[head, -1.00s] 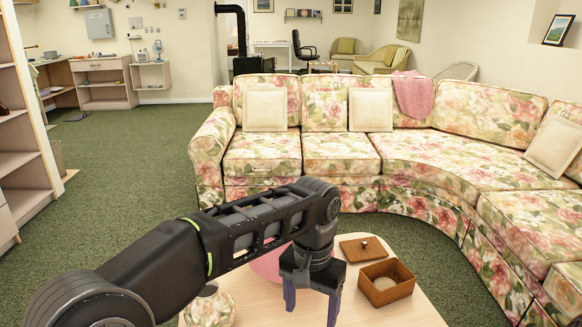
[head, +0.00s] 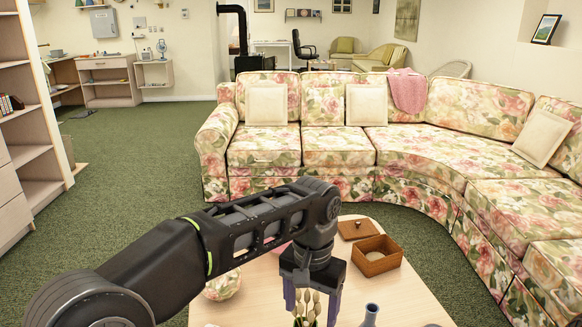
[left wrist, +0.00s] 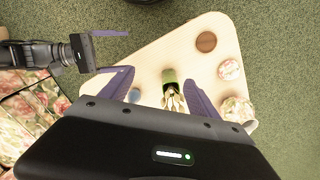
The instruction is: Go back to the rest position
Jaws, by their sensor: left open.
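My left gripper (head: 312,300) hangs open, pointing down over the pale wooden coffee table. In the left wrist view its purple fingers (left wrist: 158,92) are spread apart. A green container with pale tops (left wrist: 170,90) shows between them in that view. The pale tops (head: 307,302) also show between the fingers in the head view. Whether they touch the fingers I cannot tell; nothing appears gripped. My right gripper (left wrist: 118,51) shows at the left of the left wrist view, its two purple fingers apart and nothing between them. It is outside the head view.
On the table (head: 410,300) stand an open wooden box (head: 377,257), its lid (head: 358,229), a blue-grey vase (head: 370,315) and a floral round pot (head: 223,286). A curved floral sofa (head: 340,150) borders the table behind and right. Green carpet (head: 130,180) is clear at left.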

